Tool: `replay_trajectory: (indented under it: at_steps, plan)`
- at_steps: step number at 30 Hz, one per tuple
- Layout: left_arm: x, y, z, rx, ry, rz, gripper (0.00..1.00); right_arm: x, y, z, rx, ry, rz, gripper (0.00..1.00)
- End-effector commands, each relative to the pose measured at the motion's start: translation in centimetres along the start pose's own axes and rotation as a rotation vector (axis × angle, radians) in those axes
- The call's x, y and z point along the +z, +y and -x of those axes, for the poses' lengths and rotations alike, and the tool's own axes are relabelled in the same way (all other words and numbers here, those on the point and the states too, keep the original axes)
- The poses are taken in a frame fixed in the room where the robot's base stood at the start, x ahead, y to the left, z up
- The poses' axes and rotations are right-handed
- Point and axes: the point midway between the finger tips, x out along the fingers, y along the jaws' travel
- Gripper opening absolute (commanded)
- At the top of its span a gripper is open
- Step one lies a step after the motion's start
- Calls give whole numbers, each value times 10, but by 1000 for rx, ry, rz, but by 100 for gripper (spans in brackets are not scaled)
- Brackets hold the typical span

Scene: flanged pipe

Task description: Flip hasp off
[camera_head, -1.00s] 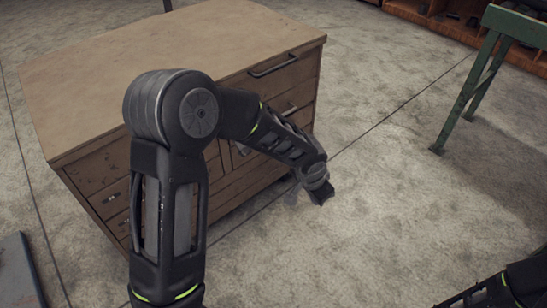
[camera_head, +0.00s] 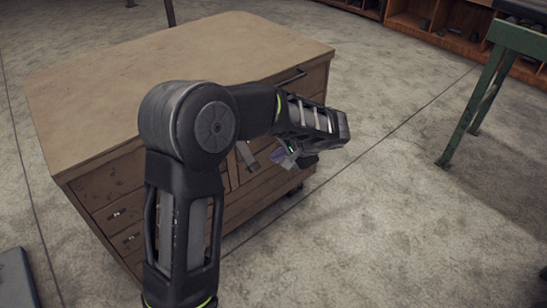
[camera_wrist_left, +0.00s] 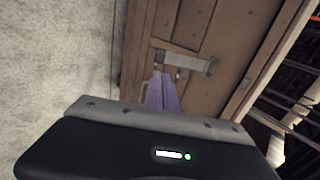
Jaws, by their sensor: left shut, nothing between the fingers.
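The hasp (camera_wrist_left: 186,61) is a grey metal strap on the front of the wooden cabinet, near the top centre of the left wrist view. In the head view, a grey metal piece (camera_head: 247,155) that looks like the hasp shows beside my forearm and appears to stand out from the cabinet front. My left gripper (camera_head: 288,160) is in front of the cabinet, shut and empty. Its fingers (camera_wrist_left: 162,90) look purplish and point toward the hasp in the wrist view. I cannot tell whether they touch it. My right gripper is not in view.
The wooden cabinet (camera_head: 150,75) has a flat bare top and several drawers. A green metal stand (camera_head: 478,108) is at the right. Wooden shelving (camera_head: 455,38) is at the back right. The concrete floor (camera_head: 390,225) right of the cabinet is clear.

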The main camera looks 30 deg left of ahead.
Motion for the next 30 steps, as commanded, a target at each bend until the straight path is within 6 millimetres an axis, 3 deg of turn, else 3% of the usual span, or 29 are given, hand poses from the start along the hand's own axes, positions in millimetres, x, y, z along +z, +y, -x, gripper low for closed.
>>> replay_trajectory:
  at_steps: [18,24,30]
  plan:
    - [1,1,-112,2,-4,0,0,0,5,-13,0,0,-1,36]
    - [1,1,-127,2,-1,0,0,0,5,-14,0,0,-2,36]
    - [0,1,-128,2,0,0,0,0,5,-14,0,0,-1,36]
